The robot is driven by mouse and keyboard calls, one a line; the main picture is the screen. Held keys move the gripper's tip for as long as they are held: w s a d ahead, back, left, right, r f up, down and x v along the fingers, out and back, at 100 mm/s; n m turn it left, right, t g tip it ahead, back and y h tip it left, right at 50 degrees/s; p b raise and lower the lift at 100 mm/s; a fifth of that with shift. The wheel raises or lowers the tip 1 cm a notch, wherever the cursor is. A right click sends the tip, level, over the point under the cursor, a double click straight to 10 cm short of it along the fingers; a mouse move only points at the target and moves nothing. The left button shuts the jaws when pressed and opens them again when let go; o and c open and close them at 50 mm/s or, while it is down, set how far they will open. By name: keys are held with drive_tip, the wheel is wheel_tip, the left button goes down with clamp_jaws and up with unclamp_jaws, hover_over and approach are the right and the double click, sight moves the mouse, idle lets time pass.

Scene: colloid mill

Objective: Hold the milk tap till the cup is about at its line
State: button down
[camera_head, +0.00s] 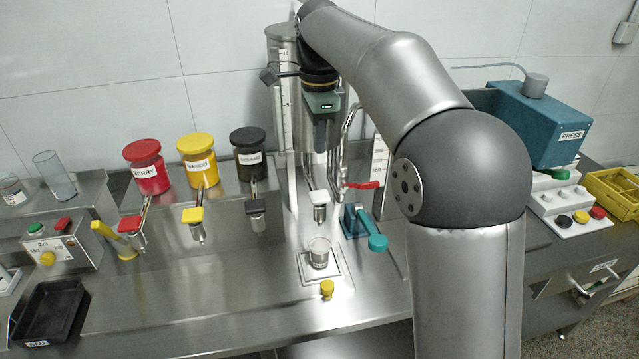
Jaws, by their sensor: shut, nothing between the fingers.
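The milk tap with the white handle (318,198) is in the middle of the view, its metal spout pointing down. A small clear cup (319,254) stands upright below the spout on a square plate (335,283). The cup looks greyish inside; its line and fill level are too small to make out. My gripper (320,150) points down above the white handle, shut and empty. Its fingertips appear apart from the handle, though their exact distance is hard to judge.
Red (130,224), yellow (193,215) and black (255,207) taps stand left. A teal lever (376,242) and red handle (363,185) sit close to the right. A yellow knob (327,288) is in front.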

sight(320, 195)
wheel_tip(320, 195, down, 11)
drive_tip(key=shift+r+p, duration=0.2)
drive_tip(key=shift+p, duration=0.35)
drive_tip(key=shift+f, duration=0.1)
wheel_tip(320, 195, down, 2)
drive_tip(key=shift+b, duration=0.6)
drive_tip(key=shift+r+p, duration=0.35)
drive_tip(key=shift+p, duration=0.05)
wheel_tip(320, 195, up, 14)
drive_tip(key=p, duration=0.1)
drive_tip(key=shift+p, duration=0.35)
drive_tip(key=shift+f, duration=0.15)
